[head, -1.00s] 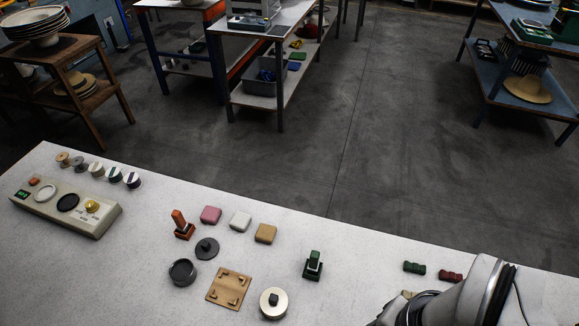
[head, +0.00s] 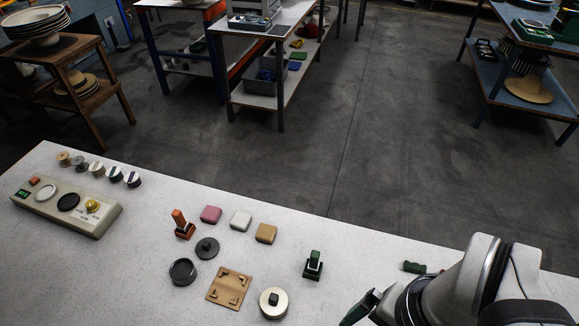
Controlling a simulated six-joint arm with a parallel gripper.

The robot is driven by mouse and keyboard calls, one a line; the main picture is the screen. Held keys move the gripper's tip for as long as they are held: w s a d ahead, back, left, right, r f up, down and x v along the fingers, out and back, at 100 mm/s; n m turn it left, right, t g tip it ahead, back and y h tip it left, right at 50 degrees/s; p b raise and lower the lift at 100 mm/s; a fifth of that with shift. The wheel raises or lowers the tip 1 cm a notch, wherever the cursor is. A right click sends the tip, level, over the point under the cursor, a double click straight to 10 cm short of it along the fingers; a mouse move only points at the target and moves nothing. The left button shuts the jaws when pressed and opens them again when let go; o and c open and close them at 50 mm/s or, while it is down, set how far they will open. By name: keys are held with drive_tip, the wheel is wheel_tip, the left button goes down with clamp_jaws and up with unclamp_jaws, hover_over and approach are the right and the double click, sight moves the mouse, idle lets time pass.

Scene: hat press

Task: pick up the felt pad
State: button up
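No thing is plainly marked as the felt pad. Candidates are the round black dish (head: 183,271) with a dark inside, and the soft-edged pink block (head: 211,214), white block (head: 241,221) and tan block (head: 266,233), lying in a row on the table. I cannot tell which is felt. My gripper (head: 358,310) shows only in part at the bottom edge, right of the silver round piece (head: 273,303) and apart from the candidates. It is dark with some green; its fingers are too small and cut off to tell whether they are open or hold anything.
A black knobbed disc (head: 207,248), an orange-handled stamp (head: 182,225), a wooden board with corner pieces (head: 229,288) and a green stamp (head: 313,265) stand nearby. A control box (head: 67,205) and several spools are at left. A green block (head: 414,267) lies beside my arm.

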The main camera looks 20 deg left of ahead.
drive_tip(key=w+a+r+n, duration=0.2)
drive_tip(key=w+a+n, duration=0.3)
drive_tip(key=w+n, duration=0.5)
drive_tip(key=n+h, duration=0.2)
drive_tip(key=n, duration=1.1)
hover_over(266, 231)
wheel_tip(266, 231, down, 9)
wheel_tip(266, 231, down, 15)
drive_tip(key=c, duration=1.4)
drive_tip(key=shift+r, duration=0.15)
